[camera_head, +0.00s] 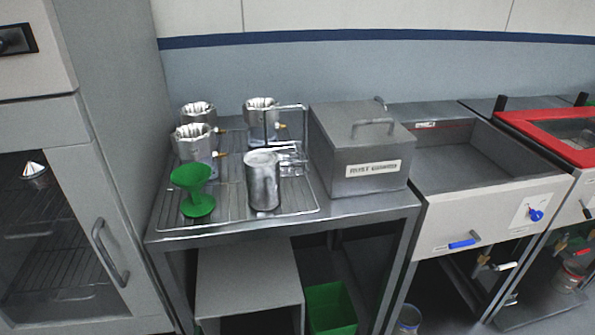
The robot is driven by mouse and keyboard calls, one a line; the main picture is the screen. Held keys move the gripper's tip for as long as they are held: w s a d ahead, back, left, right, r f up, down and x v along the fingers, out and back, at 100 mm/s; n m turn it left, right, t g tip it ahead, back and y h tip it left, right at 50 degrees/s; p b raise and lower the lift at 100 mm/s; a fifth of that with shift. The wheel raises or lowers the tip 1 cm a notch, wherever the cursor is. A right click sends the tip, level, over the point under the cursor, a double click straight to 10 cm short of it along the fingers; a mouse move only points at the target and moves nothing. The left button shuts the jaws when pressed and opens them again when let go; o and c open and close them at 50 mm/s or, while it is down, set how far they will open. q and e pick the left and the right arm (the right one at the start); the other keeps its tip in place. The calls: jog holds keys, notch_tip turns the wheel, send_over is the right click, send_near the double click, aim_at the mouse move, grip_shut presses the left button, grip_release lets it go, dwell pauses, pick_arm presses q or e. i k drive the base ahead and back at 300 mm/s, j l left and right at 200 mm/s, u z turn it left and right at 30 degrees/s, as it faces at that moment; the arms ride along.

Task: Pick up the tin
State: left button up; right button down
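A plain silver cylinder, which looks like the tin (263,185), stands upright near the front of a wire rack on the metal table. Its top looks closed and pale grey. A green funnel-shaped piece (196,190) stands to its left, apart from it. Neither of my grippers is in view.
Several silver machined housings (195,145) with brass fittings stand behind the tin on the wire rack (235,205). A bent metal frame (288,150) rises close behind it. A lidded grey box (360,155) is at right, then a sink (470,165). A cabinet (80,200) stands left.

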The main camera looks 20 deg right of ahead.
aim_at(262, 169)
jog(key=l, duration=2.35)
jog(key=i, duration=0.05)
